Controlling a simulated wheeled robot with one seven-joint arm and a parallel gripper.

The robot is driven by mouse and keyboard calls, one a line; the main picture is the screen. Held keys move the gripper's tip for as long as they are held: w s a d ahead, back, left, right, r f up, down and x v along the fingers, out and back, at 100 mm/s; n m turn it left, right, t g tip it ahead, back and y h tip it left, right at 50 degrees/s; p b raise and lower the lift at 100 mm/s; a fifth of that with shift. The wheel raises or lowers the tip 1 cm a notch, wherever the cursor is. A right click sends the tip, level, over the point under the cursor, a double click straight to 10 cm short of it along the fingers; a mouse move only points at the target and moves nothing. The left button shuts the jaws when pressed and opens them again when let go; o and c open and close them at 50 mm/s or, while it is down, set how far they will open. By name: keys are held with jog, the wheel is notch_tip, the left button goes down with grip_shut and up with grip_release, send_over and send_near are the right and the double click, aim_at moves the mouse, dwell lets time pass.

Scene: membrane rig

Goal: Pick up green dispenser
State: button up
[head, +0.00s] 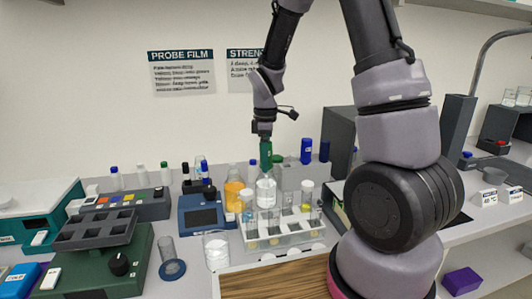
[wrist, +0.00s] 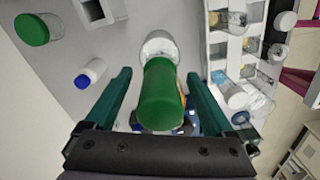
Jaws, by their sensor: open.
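The green dispenser (wrist: 160,95) has a tall green top and a clear round body. In the wrist view its green top stands between the two teal fingers of my gripper (wrist: 159,80), with a gap visible on the left side and a narrower one on the right. My gripper is open and not closed on it. In the head view my gripper (head: 265,148) points down over the clear body of the dispenser (head: 266,191), which is behind the white rack. The green top is hard to tell apart from the fingers there.
A white rack (head: 285,240) with vials stands in front. An orange-filled bottle (head: 234,195) and a blue device (head: 200,216) are to the left. In the wrist view a green-capped jar (wrist: 32,30) and a blue-capped bottle (wrist: 90,73) stand left of the fingers.

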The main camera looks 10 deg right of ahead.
jog(key=c, duration=1.3)
notch_tip(320, 180, up, 15)
jog(key=shift+r, duration=0.1)
